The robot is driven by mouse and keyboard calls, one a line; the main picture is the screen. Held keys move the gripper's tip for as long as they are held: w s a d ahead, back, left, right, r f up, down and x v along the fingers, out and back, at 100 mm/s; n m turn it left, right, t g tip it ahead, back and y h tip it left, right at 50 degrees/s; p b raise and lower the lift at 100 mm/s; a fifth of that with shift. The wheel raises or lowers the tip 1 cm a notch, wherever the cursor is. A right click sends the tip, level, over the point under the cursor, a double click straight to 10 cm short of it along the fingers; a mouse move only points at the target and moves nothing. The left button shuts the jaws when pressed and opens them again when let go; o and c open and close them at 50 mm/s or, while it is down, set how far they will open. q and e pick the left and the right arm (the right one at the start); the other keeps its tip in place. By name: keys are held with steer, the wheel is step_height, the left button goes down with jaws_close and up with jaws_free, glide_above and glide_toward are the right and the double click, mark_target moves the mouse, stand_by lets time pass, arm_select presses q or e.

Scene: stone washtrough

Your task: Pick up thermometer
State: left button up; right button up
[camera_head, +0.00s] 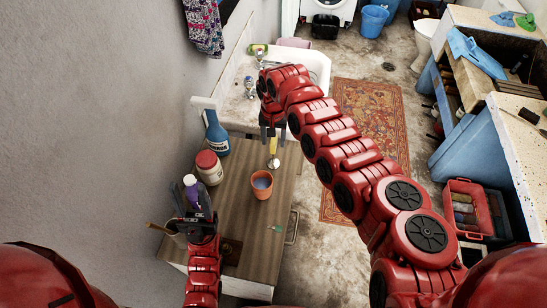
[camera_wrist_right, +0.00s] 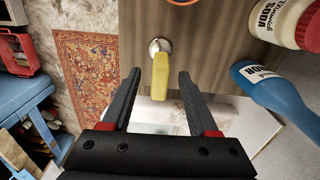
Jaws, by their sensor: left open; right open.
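A yellow-handled tool with a round silvery end (camera_head: 273,147) stands or lies near the far edge of the wooden cabinet top (camera_head: 240,215). It also shows in the right wrist view (camera_wrist_right: 161,76), between and beyond my fingers. I cannot tell whether it is the thermometer. A small teal, thin item (camera_head: 275,228) lies near the cabinet's right edge; it is too small to identify. My right gripper (camera_head: 271,135) is open around the line of the yellow handle, with no clear contact. It also shows in the wrist view (camera_wrist_right: 157,80). My left gripper (camera_head: 192,212) is open at the cabinet's left side.
A terracotta pot (camera_head: 262,187) stands on the cabinet. A red-lidded jar (camera_head: 209,168) and a blue bottle (camera_head: 216,135) stand by the wall. A white sink (camera_head: 310,62) lies beyond.

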step_height(320, 180, down, 5)
steer(key=b, duration=0.4)
steer(key=shift+w+f, duration=0.1)
steer(key=shift+w, duration=0.05)
steer(key=shift+r, duration=0.2)
steer(key=shift+c, duration=1)
jaws_close()
